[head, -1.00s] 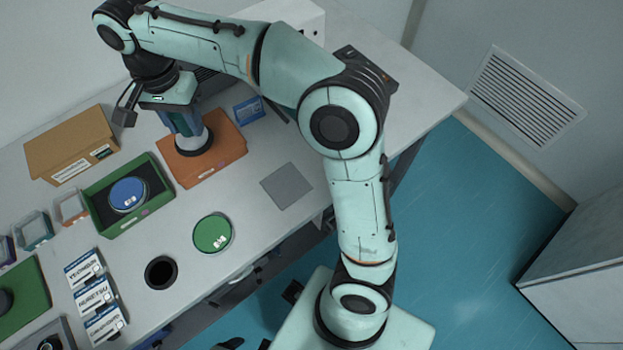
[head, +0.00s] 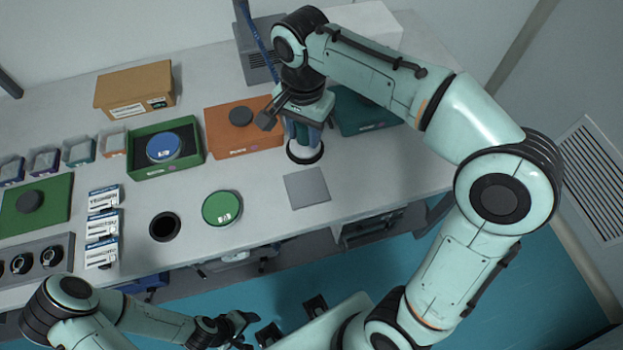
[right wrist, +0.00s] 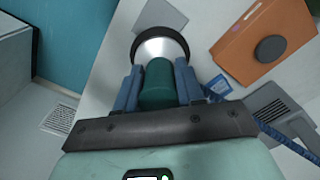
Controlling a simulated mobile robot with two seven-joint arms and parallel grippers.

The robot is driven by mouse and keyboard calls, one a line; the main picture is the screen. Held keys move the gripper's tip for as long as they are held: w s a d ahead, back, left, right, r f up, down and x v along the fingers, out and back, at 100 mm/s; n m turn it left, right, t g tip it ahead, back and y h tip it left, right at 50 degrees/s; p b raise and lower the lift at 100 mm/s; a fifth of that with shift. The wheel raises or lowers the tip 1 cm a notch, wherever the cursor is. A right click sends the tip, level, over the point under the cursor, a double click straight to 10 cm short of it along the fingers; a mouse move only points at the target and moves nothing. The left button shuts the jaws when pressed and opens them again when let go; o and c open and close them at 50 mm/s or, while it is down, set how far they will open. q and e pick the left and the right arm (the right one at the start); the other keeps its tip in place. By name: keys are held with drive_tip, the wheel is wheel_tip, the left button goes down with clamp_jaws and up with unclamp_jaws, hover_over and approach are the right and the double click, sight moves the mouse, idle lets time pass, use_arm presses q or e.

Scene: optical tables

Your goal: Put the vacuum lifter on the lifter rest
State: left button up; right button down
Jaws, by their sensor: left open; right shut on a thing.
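The vacuum lifter (head: 304,152) has a dark green handle and a pale cup with a black rim. My right gripper (head: 300,122) is shut on its handle and holds it roughly upright, cup down. In the right wrist view the lifter's cup (right wrist: 160,46) shows beyond the fingers. The lifter is just behind a flat grey square (head: 307,188), which may be the lifter rest; I cannot tell for sure. Whether the cup touches the table is unclear. My left gripper (head: 240,326) is open and empty, low in front of the table.
An orange box (head: 262,140) with a black disc stands left of the lifter, a teal box (head: 375,118) to its right. A green tray (head: 193,165) holds a blue disc. A green disc (head: 222,208) and a black ring (head: 165,227) lie near the front edge. A grey unit (head: 258,65) stands behind.

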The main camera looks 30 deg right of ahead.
use_arm(q)
drive_tip(key=shift+s+f+b, duration=0.45)
drive_tip(key=shift+f+b, duration=0.1)
drive_tip(key=shift+f, duration=0.25)
drive_tip(key=shift+s+f+b, duration=0.45)
drive_tip(key=shift+f+b, duration=0.1)
drive_tip(key=shift+f, duration=0.2)
use_arm(e)
drive_tip(key=shift+f, duration=8.55)
drive_tip(key=shift+f, duration=0.2)
drive_tip(key=c, duration=0.7)
unclamp_jaws()
drive_tip(key=shift+s, duration=0.1)
use_arm(q)
drive_tip(key=shift+f, duration=0.15)
use_arm(e)
drive_tip(key=shift+r, duration=0.2)
